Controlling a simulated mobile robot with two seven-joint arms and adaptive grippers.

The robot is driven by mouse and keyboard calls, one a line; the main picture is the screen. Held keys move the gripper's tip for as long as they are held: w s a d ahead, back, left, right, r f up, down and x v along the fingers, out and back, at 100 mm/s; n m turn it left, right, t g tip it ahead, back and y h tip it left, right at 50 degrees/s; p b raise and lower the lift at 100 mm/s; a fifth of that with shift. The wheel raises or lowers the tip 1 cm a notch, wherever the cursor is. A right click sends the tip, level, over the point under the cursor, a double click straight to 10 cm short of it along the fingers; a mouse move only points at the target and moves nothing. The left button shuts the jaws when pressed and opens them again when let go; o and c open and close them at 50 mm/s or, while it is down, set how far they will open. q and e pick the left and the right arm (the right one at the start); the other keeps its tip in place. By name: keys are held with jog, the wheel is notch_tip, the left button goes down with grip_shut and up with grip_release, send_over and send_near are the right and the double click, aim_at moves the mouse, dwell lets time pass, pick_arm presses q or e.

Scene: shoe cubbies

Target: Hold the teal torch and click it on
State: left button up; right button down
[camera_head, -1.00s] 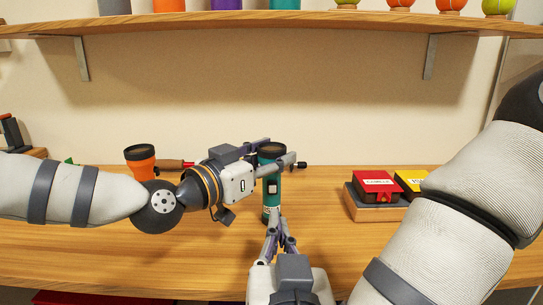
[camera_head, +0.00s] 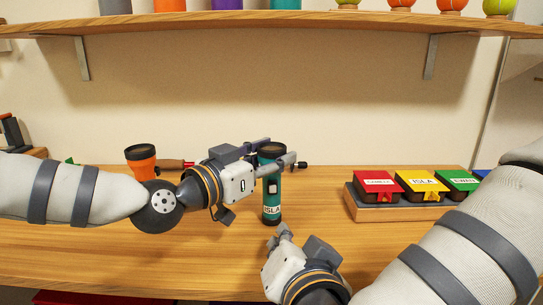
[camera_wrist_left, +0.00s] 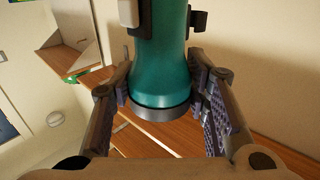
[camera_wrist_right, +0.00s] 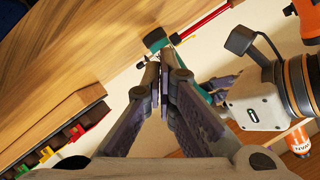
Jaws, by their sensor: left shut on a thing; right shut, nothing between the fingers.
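The teal torch (camera_head: 272,205) is upright with its dark head at the top and an ISLA label near its base. My right gripper (camera_head: 282,231) is shut and empty, low in front of the torch base. In the right wrist view its fingertips (camera_wrist_right: 160,62) partly hide the torch (camera_wrist_right: 156,38).
An orange torch (camera_head: 141,160) and a red-tipped tool with a wooden handle (camera_head: 172,164) are at the left. A wooden rack (camera_head: 400,210) with red, yellow, green and blue boxes is at the right. A shelf (camera_head: 280,20) runs above.

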aim_at(273, 195)
jog(key=m+g, duration=0.1)
jog(key=m+g+y, duration=0.1)
jog(key=shift+d+f+m+y, duration=0.1)
jog(key=shift+d+m+y, duration=0.05)
jog(key=shift+m+y, duration=0.2)
jog(key=r+m+g+y, duration=0.1)
jog(key=s+r+m+y, duration=0.1)
jog(key=m, duration=0.1)
jog(key=s+a+r+m+g+y, duration=0.1)
jog(key=y, duration=0.1)
jog(key=shift+s+r+m+g, duration=0.2)
jog(key=shift+s+m+g, duration=0.05)
jog(key=shift+g, duration=0.05)
jog(key=shift+r+y, duration=0.25)
jog(key=shift+r, duration=0.05)
jog(key=w, duration=0.8)
jog(key=shift+w+a, duration=0.2)
jog(key=shift+a, duration=0.15)
jog(key=shift+w, duration=0.45)
jog(key=shift+w, duration=0.35)
jog(key=shift+s, duration=0.8)
